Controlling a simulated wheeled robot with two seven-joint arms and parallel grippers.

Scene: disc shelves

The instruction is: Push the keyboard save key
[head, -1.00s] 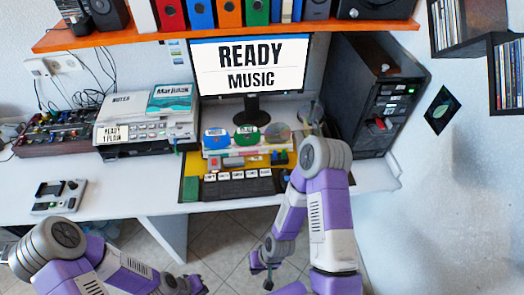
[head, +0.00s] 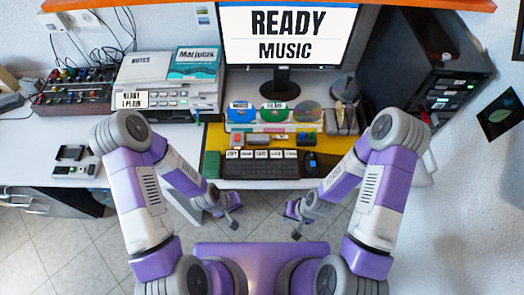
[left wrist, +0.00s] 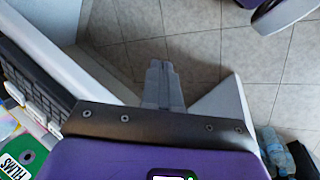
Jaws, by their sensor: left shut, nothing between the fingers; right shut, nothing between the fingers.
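The black keyboard (head: 262,170) lies at the desk's front edge, below the monitor. A row of white labelled keys (head: 262,154) runs along its back edge; the labels are too small to read, so I cannot tell which is save. My left gripper (head: 232,223) is shut and empty, in front of the desk edge and apart from the keyboard. In the left wrist view its closed fingers (left wrist: 160,85) hang over the floor, with the keyboard (left wrist: 32,75) at the left. My right gripper (head: 297,232) is also shut and empty, in front of the desk.
The monitor (head: 285,40) reads READY MUSIC. Discs (head: 273,113) stand in a holder behind the keyboard, and a dark mouse (head: 310,160) lies right of it. A printer (head: 165,95) stands left, a black computer tower (head: 440,75) right. The space before the desk is open floor.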

